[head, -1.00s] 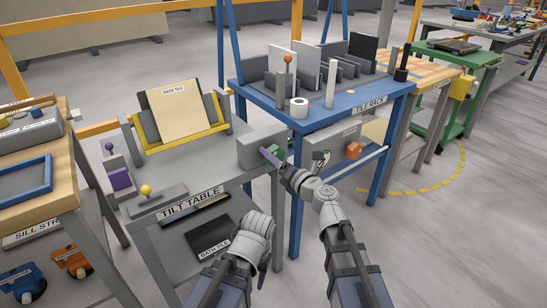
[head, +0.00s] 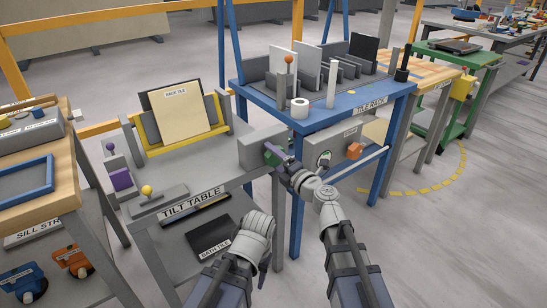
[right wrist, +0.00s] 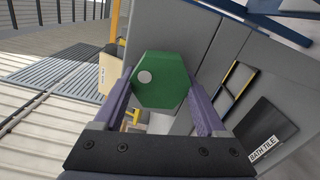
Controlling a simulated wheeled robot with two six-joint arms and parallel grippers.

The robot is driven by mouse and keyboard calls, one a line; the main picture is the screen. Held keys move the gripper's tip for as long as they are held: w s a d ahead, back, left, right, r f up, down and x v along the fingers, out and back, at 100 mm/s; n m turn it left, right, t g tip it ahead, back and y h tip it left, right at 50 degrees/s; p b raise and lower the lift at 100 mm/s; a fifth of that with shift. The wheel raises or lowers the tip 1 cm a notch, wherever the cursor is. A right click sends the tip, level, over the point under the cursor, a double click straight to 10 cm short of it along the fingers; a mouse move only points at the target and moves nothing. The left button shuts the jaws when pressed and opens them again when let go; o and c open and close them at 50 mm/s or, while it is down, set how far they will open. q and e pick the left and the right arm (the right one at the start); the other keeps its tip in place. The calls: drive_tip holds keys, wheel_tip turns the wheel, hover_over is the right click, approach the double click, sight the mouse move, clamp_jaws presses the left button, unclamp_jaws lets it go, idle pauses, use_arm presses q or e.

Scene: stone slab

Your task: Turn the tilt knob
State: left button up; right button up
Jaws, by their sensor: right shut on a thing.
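The tilt knob is a green hexagonal knob (head: 270,158) on the grey box (head: 252,148) at the right end of the tilt table (head: 226,184). In the right wrist view the knob (right wrist: 160,88) fills the space between two purple fingers and shows a pale round dot on its face. My right gripper (head: 275,156) is shut on the knob. A cream bath tile (head: 178,110) leans tilted on the yellow-edged rest (head: 152,148). My left gripper (head: 263,262) hangs in front of the tilt table; its fingers do not show clearly.
The blue tile rack (head: 372,95) stands to the right of the knob, with a grey box bearing a gauge (head: 324,159) and an orange knob (head: 354,150) close to my right arm. A yellow ball-topped lever (head: 147,190) stands at the table's front left.

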drive_tip(key=shift+s, duration=0.1)
idle(0.3)
drive_tip(key=o, duration=1.3)
